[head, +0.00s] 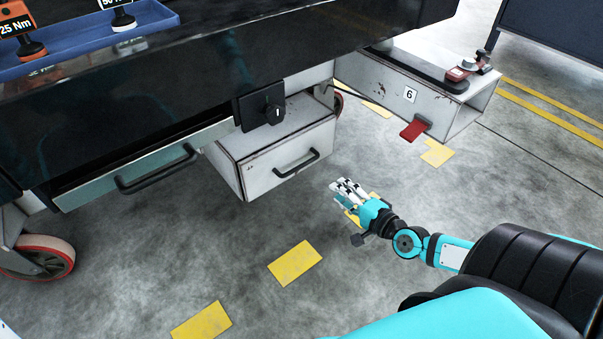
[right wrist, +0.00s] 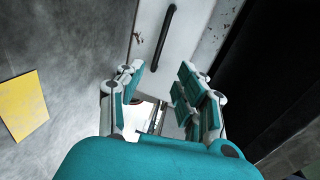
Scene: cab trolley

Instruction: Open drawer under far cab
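A white drawer front (head: 290,168) with a black bar handle (head: 297,163) sticks out below the dark trolley in the head view. A light drawer with a teal front (head: 125,178) and its own black handle (head: 155,170) is to its left. I cannot tell which one the task means. My right gripper (head: 346,188) is to the right of the white drawer, apart from its handle. In the right wrist view its fingers (right wrist: 160,92) are spread and empty, with a black handle (right wrist: 160,38) on a white front beyond them. My left gripper is not in view.
A white box marked 6 (head: 380,85) with a red lever (head: 414,129) projects at the right. A red-rimmed caster (head: 40,258) stands at the left. Grey floor with yellow marks (head: 295,263) is open in front.

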